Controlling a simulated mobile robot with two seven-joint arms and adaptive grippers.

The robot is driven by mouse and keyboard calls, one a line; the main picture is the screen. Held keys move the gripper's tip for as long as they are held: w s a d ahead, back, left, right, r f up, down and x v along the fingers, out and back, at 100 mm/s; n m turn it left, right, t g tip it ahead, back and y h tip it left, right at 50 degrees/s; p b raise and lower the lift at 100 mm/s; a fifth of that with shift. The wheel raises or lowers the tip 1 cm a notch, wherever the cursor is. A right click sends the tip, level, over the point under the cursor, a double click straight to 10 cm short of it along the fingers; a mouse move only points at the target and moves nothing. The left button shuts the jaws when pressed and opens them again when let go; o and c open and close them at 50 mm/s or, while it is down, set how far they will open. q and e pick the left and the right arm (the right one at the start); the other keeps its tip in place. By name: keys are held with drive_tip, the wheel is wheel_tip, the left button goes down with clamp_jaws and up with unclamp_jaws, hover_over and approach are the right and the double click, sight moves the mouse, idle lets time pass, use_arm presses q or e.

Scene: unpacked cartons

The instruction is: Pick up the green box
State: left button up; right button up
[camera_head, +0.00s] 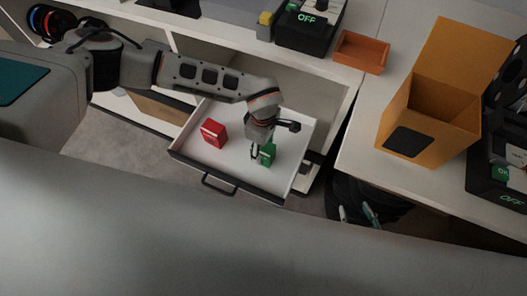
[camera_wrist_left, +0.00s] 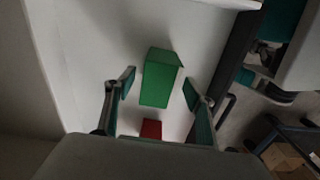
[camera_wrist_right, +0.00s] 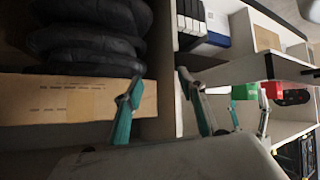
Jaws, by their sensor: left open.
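The green box (camera_head: 267,154) stands in the open white drawer (camera_head: 235,165), near its right side. In the left wrist view the green box (camera_wrist_left: 160,78) lies between the two spread fingers of my left gripper (camera_wrist_left: 158,89), with gaps on both sides. My left gripper (camera_head: 259,152) points down over the drawer, open and empty. A red box (camera_head: 213,133) is in the same drawer, to the left. My right gripper (camera_head: 357,214) is low, right of the drawer, open and empty; its spread fingers also show in the right wrist view (camera_wrist_right: 160,88).
The drawer's walls and front handle (camera_head: 218,187) surround the boxes. An orange tray (camera_head: 361,52) and an open yellow carton (camera_head: 430,110) stand on the counters. A cardboard box (camera_wrist_right: 65,98) and black stacked items (camera_wrist_right: 90,35) are near my right gripper.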

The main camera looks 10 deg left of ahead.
use_arm(q)
drive_tip(key=shift+f, duration=0.25)
drive_tip(key=c, duration=1.2)
drive_tip(key=shift+c, duration=0.2)
use_arm(e)
drive_tip(key=shift+w+d, duration=0.1)
drive_tip(key=shift+w, duration=0.05)
